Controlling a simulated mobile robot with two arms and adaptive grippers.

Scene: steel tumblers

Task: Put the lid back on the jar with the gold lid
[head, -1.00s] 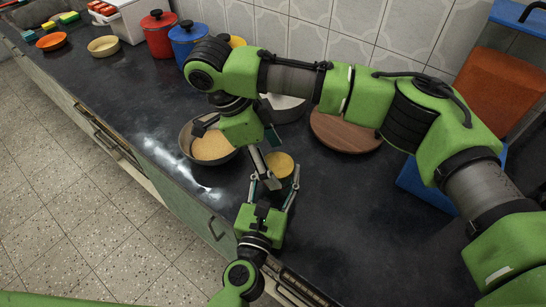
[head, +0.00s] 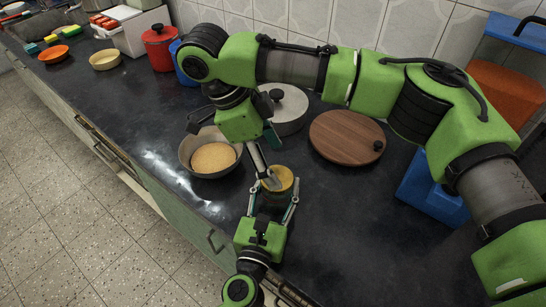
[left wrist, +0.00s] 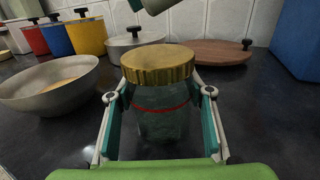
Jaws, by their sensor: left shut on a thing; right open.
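The jar is clear glass with a red ring around it, and it stands upright in the left wrist view (left wrist: 160,118). The ridged gold lid (left wrist: 158,63) sits level on top of the jar; it also shows in the head view (head: 280,178). My left gripper (head: 271,200) is shut on the jar, one finger on each side below the lid. My right gripper (head: 233,134) is open above the counter, up and left of the lid in the head view. Nothing shows between its fingers.
A grey bowl (head: 190,155) with tan contents stands close to the left of the jar. A lidded steel pot (head: 290,107) and a round wooden board (head: 345,138) lie behind. Red (head: 158,45) and blue pots stand at the wall. A blue box (head: 430,190) is at right.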

